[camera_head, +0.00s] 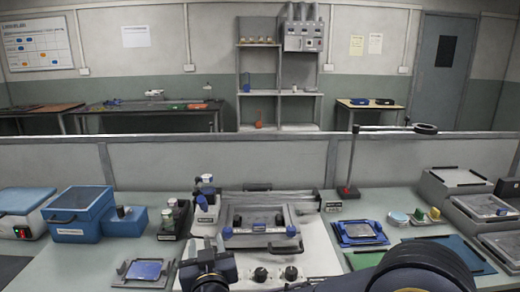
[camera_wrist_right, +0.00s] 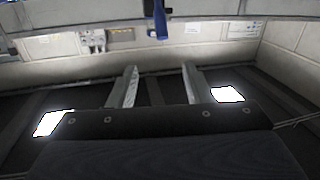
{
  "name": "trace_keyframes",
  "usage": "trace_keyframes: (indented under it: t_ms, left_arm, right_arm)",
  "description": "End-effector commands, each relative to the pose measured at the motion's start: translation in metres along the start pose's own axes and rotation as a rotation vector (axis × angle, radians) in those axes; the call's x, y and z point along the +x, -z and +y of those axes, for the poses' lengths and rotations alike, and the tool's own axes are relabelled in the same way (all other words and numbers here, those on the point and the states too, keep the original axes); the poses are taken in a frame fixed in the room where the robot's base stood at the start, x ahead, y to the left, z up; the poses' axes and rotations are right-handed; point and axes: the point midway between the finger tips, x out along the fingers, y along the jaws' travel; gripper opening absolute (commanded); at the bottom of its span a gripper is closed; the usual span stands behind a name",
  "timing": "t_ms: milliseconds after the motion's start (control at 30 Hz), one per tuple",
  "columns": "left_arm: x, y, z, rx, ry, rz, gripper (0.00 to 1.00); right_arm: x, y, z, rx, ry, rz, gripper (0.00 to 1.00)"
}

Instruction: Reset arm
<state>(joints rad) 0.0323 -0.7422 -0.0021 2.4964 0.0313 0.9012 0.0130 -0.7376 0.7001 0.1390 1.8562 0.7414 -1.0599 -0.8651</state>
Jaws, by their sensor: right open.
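My right gripper (camera_head: 208,250) shows at the lower middle of the head view, in front of the bench device, with my dark right arm coming in from the lower right. In the right wrist view the two pale fingers of the right gripper (camera_wrist_right: 159,74) stand well apart, with nothing between them. That view looks past the fingers at a dark ceiling with bright lamps and an upside-down wall, so the gripper is tilted upward and touches nothing there. My left gripper is not in either view.
A thin stand (camera_head: 350,165) rises at the back right. A low partition (camera_head: 230,163) runs behind.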

Motion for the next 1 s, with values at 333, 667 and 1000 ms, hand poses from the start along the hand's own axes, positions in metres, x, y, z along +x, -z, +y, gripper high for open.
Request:
trace_keyframes:
  t_ms: [333, 667, 1000]
  left_arm:
    - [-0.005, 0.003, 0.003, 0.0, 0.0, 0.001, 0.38]
    - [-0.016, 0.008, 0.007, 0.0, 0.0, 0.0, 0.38]
    - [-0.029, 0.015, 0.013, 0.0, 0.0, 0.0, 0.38]
  right_arm:
    - [-0.007, 0.029, 0.05, 0.104, 0.099, -0.057, 0.45]
    - [-0.074, 0.045, 0.149, 0.256, 0.224, -0.26, 0.45]
    - [-0.266, -0.027, 0.239, 0.455, 0.125, -0.769, 0.45]
